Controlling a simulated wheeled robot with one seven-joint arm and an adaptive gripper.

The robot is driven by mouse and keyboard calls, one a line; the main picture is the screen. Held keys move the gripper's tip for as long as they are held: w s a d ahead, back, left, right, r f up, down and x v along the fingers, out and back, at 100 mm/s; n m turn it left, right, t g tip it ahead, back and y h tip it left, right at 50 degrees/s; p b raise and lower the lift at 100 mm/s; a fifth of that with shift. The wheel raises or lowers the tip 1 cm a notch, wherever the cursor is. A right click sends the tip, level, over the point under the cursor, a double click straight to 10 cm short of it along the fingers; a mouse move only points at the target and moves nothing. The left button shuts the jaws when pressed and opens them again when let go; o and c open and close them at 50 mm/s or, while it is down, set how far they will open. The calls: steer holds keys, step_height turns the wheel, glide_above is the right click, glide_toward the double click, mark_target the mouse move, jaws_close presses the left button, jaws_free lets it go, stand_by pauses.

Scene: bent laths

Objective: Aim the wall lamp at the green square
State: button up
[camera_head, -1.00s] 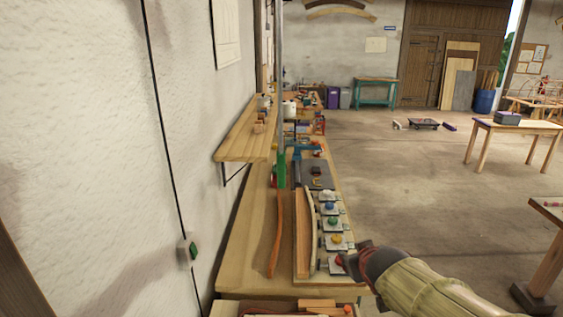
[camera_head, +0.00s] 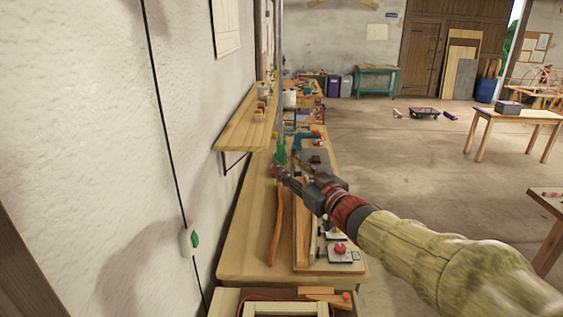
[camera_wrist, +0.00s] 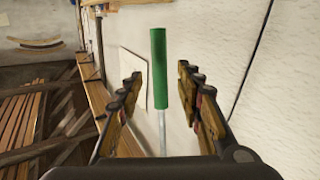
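A green handle (camera_head: 281,153) is at the lower end of a thin grey rod (camera_head: 281,90) beside the wall, above the bench. In the wrist view the handle (camera_wrist: 158,68) stands between the two fingers of my gripper (camera_wrist: 160,80), with clear gaps on both sides. My gripper (camera_head: 279,171) is open, and its tips are close to the handle in the head view. I cannot make out a lamp head or a green square in either view.
A wooden workbench (camera_head: 240,260) runs along the wall, with a curved lath (camera_head: 275,235) and a red button (camera_head: 340,248) on it. A wooden shelf (camera_head: 235,135) juts from the wall. A cable with a green-fronted switch (camera_head: 194,239) hangs at left. Open floor lies right.

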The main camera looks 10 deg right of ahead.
mark_target(283, 162)
steer(key=x, duration=0.5)
steer(key=shift+w+f, duration=0.1)
steer(key=shift+w, duration=0.05)
steer(key=c, duration=0.3)
jaws_close()
stand_by(0.6)
